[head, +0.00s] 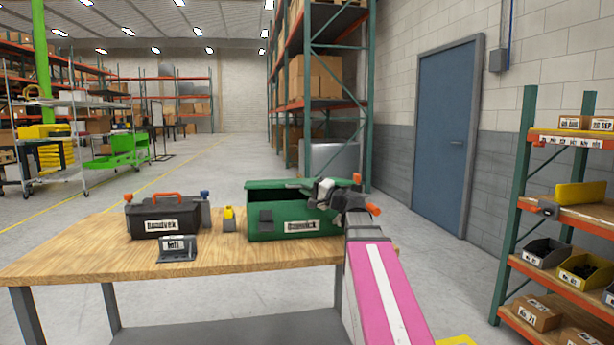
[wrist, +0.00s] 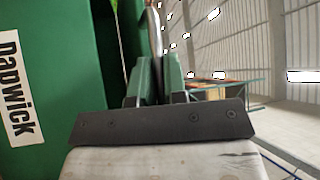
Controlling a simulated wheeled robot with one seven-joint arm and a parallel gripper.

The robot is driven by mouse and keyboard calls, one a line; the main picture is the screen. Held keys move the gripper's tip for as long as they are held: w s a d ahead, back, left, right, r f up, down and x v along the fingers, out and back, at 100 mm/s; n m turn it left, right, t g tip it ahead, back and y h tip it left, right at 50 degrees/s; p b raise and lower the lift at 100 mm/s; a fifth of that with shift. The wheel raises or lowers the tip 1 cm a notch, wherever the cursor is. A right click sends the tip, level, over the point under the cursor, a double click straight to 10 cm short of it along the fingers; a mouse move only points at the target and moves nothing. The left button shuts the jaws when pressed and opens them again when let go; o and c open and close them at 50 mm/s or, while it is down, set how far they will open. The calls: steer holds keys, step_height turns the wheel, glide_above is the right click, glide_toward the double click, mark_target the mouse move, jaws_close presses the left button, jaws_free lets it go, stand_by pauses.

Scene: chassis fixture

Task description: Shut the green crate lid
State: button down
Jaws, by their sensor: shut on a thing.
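The green crate (head: 290,228) stands at the right part of the wooden table, with a white name label on its front. Its green lid (head: 275,184) is raised along the back, and a dark opening shows below it. My gripper (head: 325,188) is at the lid's right end, above the crate's right side. The crate's green wall (wrist: 50,90) fills the left of that view. My gripper hides the crate's upper right corner.
A black toolbox (head: 165,218) with an orange handle stands left on the table (head: 80,252). A small grey labelled stand (head: 178,250) is before it. A yellow item (head: 229,218) stands between toolbox and crate. A shelf rack (head: 565,210) is at right.

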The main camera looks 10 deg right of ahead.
steer(key=shift+w+d+f, duration=0.1)
steer(key=shift+w+f, duration=0.2)
steer(key=shift+f, duration=0.6)
steer(key=c, duration=1.2)
jaws_free()
steer(key=shift+o, duration=0.2)
steer(key=shift+r, duration=0.1)
steer(key=shift+r, duration=0.55)
steer(key=s+a+r, duration=0.6)
steer(key=a+r, duration=0.3)
steer(key=a, duration=0.1)
steer(key=shift+r, duration=0.4)
